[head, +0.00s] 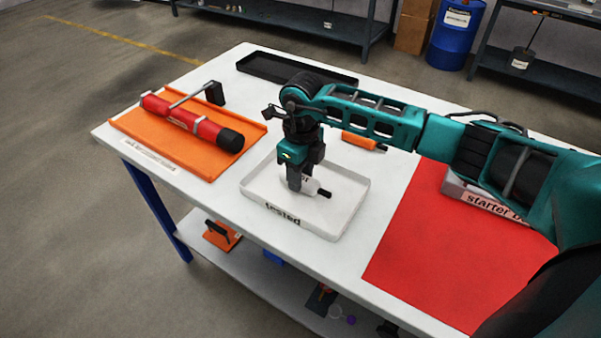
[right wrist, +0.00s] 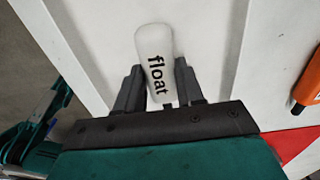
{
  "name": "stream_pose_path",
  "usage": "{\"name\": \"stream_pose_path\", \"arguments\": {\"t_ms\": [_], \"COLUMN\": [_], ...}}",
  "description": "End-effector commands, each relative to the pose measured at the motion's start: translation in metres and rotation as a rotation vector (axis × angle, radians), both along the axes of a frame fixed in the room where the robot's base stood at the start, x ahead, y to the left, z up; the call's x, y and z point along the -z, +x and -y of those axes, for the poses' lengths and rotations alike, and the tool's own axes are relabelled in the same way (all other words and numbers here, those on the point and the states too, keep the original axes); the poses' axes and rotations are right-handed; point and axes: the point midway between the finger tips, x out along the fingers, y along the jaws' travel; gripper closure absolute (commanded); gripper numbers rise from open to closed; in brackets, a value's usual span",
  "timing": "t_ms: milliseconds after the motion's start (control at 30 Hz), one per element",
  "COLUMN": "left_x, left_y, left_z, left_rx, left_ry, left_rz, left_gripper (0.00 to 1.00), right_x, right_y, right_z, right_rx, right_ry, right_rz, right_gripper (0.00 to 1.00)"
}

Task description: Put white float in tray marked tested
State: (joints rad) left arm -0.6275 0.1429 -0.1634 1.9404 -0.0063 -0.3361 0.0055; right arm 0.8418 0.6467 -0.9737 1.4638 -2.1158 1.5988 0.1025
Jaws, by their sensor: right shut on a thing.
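The white float (right wrist: 155,60) shows in the right wrist view with "float" printed on it, lying between the two fingers of my right gripper (right wrist: 160,85). In the head view, my right gripper (head: 297,185) points down inside the white tray marked "tested" (head: 335,223) and is shut on the float. Part of the float (head: 311,187) and its dark tip show beside the fingers. The float is over the tray's floor; I cannot tell whether it touches it. My left gripper is not in view.
An orange tray (head: 150,150) holding a red and black pump tube (head: 190,122) is at left. A black tray (head: 255,66) lies at the back. An orange-handled tool (head: 360,141) lies behind my arm. A red mat (head: 400,250) and a bin (head: 470,197) marked "starter" are at right.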

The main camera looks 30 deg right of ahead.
Motion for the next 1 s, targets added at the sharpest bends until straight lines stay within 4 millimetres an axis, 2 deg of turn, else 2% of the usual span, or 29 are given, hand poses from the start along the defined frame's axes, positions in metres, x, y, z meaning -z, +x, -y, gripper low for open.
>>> {"name": "stream_pose_path", "arguments": {"t_ms": [333, 367, 600, 867, 1000], "left_x": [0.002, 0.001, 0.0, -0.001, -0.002], "left_y": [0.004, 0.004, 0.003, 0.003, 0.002], "left_z": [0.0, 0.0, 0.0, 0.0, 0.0], "left_rx": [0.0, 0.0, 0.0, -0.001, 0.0], "left_ry": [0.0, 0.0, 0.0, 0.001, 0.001], "left_rz": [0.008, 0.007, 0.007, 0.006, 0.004], "left_gripper": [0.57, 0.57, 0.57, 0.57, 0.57], "right_x": [0.004, 0.003, 0.003, 0.001, -0.01], "right_y": [0.0, 0.0, 0.0, 0.0, 0.001], "right_z": [0.0, 0.0, 0.0, 0.0, 0.001], "right_rx": [0.0, 0.0, 0.0, 0.0, 0.0], "right_ry": [0.0, 0.0, -0.001, 0.0, -0.001], "right_rz": [0.001, 0.001, 0.001, 0.001, 0.004], "right_gripper": [1.0, 0.61, 0.38, 0.37, 0.37]}}
